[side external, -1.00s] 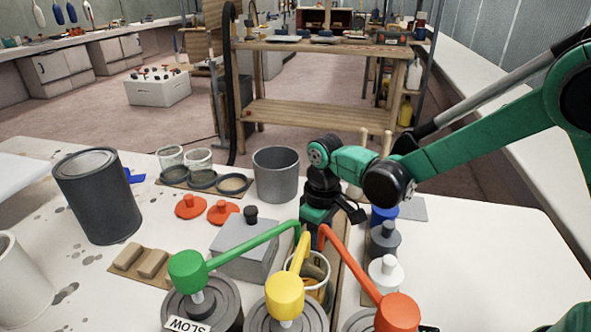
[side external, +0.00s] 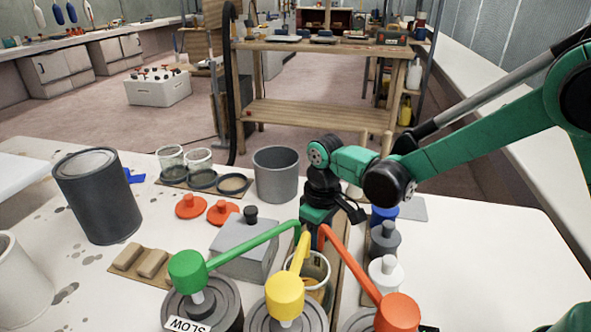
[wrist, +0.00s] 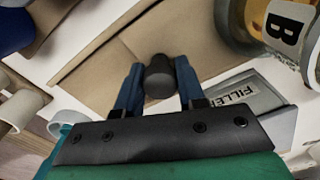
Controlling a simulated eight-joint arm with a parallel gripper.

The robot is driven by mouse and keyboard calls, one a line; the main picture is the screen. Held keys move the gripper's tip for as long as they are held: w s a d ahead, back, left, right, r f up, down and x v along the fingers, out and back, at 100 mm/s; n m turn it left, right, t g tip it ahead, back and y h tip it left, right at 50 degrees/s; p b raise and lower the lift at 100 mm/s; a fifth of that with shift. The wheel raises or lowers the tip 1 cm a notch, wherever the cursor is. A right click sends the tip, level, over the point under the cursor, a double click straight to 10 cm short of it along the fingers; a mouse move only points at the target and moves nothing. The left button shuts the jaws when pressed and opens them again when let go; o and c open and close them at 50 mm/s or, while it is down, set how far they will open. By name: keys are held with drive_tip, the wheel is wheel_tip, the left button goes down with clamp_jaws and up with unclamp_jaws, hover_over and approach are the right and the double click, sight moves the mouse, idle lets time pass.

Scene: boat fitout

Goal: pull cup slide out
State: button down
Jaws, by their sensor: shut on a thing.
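In the wrist view my gripper (wrist: 158,88) has its two blue fingers shut on a black knob (wrist: 159,79), over a tan board (wrist: 105,68). I take the knob to be the cup slide's handle; how it joins the board is hidden. A clear cup labelled B (wrist: 287,27) stands at the upper right of that view. In the side view my gripper (side external: 312,238) is low behind the coloured levers, its fingertips mostly hidden. A cup with orange-brown contents (side external: 318,268) shows just in front of it, partly covered by the yellow lever.
Green (side external: 245,246), yellow (side external: 285,295) and red (side external: 396,312) levers cross close in front of my gripper. A grey box labelled FILLER (wrist: 235,98) is close beside it. A grey bucket (side external: 276,178) stands behind, and several small bottles (side external: 385,240) stand to the right.

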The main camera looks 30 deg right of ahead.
idle(0.5)
drive_tip(key=w+d, duration=0.9)
drive_tip(key=c, duration=0.5)
unclamp_jaws()
wheel_tip(320, 180, up, 6)
drive_tip(key=shift+f, duration=0.2)
